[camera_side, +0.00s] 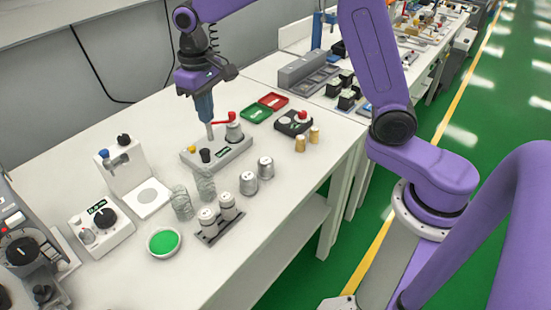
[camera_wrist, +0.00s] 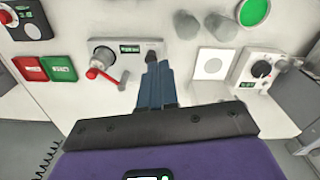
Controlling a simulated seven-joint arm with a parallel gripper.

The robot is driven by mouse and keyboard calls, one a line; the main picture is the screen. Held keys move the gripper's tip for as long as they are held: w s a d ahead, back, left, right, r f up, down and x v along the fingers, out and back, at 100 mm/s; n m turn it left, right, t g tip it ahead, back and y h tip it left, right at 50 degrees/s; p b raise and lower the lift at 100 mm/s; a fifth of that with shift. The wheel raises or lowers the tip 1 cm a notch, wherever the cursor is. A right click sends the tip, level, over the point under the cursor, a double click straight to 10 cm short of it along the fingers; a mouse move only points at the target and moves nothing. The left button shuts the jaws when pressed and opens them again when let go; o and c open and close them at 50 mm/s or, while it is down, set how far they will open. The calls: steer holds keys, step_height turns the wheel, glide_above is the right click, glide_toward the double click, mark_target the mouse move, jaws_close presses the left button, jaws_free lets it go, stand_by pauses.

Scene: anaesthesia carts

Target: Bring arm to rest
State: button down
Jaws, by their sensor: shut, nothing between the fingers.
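My gripper (camera_side: 206,118) is above the white bench, over the back part of a grey device (camera_side: 222,154) with a red lever (camera_side: 223,118) and a black knob. Its blue fingers point down and are together, with nothing seen between them. In the wrist view my gripper (camera_wrist: 158,64) has its closed fingertips beside the black knob (camera_wrist: 152,56) of that device. Whether the tips touch the device cannot be told. My purple arm reaches over the bench from the right.
A red tray (camera_side: 273,101) and a green tray (camera_side: 255,113) lie behind the device. Several metal canisters (camera_side: 248,183), clear vials (camera_side: 182,202) and a green-filled dish (camera_side: 164,242) stand in front. A white stand (camera_side: 126,167) is at left. The bench's front right is clear.

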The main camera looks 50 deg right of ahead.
steer(key=s+d+n, duration=0.3)
steer(key=s, duration=0.7)
steer(key=s+d+n, duration=0.3)
steer(key=s, duration=0.8)
steer(key=s+d+f+n, duration=0.1)
steer(key=s+d+n, duration=0.3)
steer(key=s, duration=0.6)
steer(key=shift+s, duration=0.3)
